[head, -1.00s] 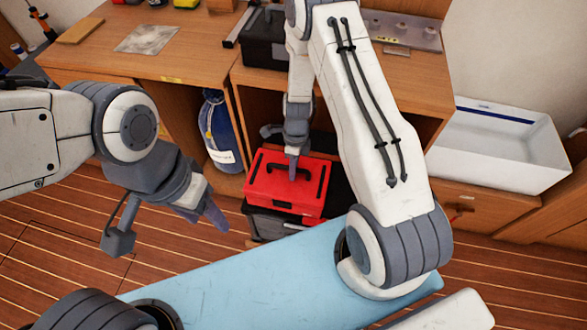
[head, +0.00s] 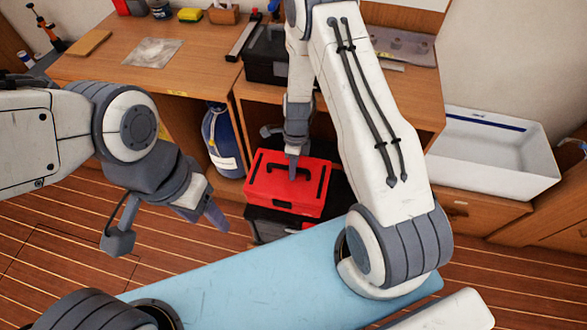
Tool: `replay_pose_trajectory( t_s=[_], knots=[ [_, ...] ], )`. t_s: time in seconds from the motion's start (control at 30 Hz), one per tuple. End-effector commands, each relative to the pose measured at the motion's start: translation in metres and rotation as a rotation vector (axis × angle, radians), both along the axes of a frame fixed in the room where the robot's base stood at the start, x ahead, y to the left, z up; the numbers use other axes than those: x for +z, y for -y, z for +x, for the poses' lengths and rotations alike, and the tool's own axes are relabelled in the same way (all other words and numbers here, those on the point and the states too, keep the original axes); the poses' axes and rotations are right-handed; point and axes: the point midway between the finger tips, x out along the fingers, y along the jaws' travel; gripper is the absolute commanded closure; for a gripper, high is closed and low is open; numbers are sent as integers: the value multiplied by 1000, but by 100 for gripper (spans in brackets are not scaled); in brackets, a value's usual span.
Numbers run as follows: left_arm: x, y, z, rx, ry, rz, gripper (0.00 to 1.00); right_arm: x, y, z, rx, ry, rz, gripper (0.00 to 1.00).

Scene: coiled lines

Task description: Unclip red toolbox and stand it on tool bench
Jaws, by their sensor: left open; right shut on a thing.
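The red toolbox (head: 283,196) has a dark handle on its lid and sits upright on a dark case in the cubby under the bench. My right gripper (head: 292,174) comes down from above and is shut on the toolbox's handle. Any clip on the toolbox is too small or hidden to tell. The wooden tool bench (head: 200,68) spans the top of the view. My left gripper (head: 200,205) is open and empty, over the floor to the left of the toolbox.
A white bin (head: 490,155) is at right.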

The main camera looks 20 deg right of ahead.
Motion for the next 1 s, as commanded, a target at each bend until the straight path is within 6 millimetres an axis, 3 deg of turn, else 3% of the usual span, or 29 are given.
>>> replay_pose_trajectory(
  t_s=[0.03, 0.63, 1.0],
  knots=[
    [12, 0, 0, 0, 0, 0, 43, 13, 0, 0, 0, 1, -1, 100],
    [79, 0, 0, 0, 0, 0, 43, 80, 0, 0, 0, 0, 0, 100],
    [81, 0, 0, 1, 0, 0, 43, 83, 0, 0, 0, 0, 0, 100]
  ],
)
